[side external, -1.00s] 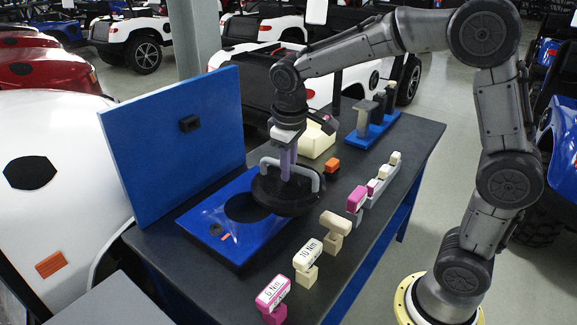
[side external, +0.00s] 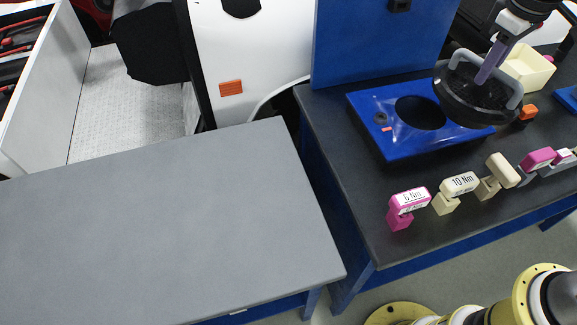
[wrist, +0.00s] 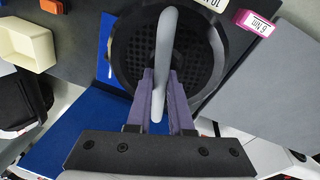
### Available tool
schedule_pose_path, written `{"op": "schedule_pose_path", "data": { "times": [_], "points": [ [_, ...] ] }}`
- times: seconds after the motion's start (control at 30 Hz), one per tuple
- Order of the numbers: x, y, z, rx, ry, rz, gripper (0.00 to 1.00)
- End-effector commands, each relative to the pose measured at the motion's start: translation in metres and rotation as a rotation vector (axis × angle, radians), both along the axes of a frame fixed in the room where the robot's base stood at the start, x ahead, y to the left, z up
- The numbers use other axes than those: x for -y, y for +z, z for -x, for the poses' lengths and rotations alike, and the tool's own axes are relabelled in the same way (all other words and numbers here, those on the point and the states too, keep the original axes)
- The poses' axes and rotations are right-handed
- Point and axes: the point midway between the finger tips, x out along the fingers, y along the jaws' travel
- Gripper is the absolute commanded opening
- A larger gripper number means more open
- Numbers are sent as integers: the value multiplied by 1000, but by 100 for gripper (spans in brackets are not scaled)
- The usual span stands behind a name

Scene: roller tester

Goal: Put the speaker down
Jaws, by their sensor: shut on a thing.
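The speaker (side external: 470,103) is a round black disc with a grille and a grey handle. It hangs tilted above the right part of the blue panel (side external: 366,116), which has a round dark hole. My gripper (side external: 488,72) is shut on the grey handle. In the wrist view the purple fingers of my gripper (wrist: 160,108) close on the handle (wrist: 167,50) of the speaker (wrist: 125,50). The speaker's underside and its exact height above the table are hidden.
A grey empty table (side external: 160,225) fills the left. Torque tools in pink and cream (side external: 455,190) stand along the dark table's (side external: 335,205) front edge. An orange block (side external: 527,112) and a cream bin (side external: 528,70) sit right of the speaker. An upright blue board (side external: 375,45) stands behind.

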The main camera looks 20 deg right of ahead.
Motion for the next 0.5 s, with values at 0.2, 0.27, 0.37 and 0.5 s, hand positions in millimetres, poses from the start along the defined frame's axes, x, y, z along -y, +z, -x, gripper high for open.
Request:
{"op": "schedule_pose_path", "data": {
  "times": [0.2,0.27,0.37,0.5],
  "points": [
    [-57,1,2,-4,289,-6,0],
    [-79,1,5,-6,399,-6,0],
    [-121,1,15,-9,618,-9,0],
    [-182,1,38,-7,950,-10,0]
  ]
}}
